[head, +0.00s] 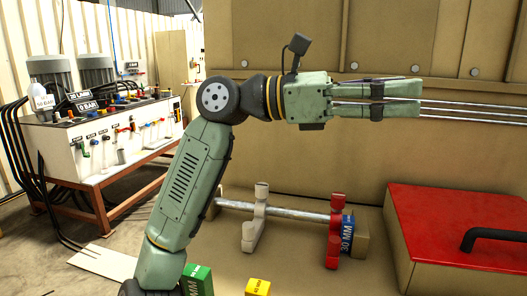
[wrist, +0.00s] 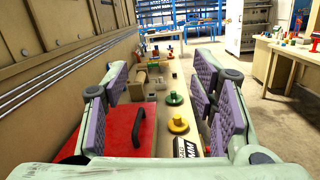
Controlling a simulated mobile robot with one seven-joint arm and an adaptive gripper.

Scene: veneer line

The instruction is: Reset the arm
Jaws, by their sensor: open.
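My gripper (head: 418,97) is raised above the bench in the head view, at the end of my bent green arm, and points right. In the wrist view my gripper (wrist: 162,78) has its purple-padded fingers wide apart, one on each side. It is open, with nothing between the pads. The fingers appear in front of the tan panel and its metal rods (head: 470,111) in the head view; I cannot tell the exact gap.
A red lid (head: 450,215) with a black handle (head: 490,235) lies at right. A rod with a white clamp (head: 255,225) and red clamp (head: 335,225) sits below. Green (head: 198,281) and yellow (head: 258,287) blocks stand in front. A control bench (head: 90,150) is at left.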

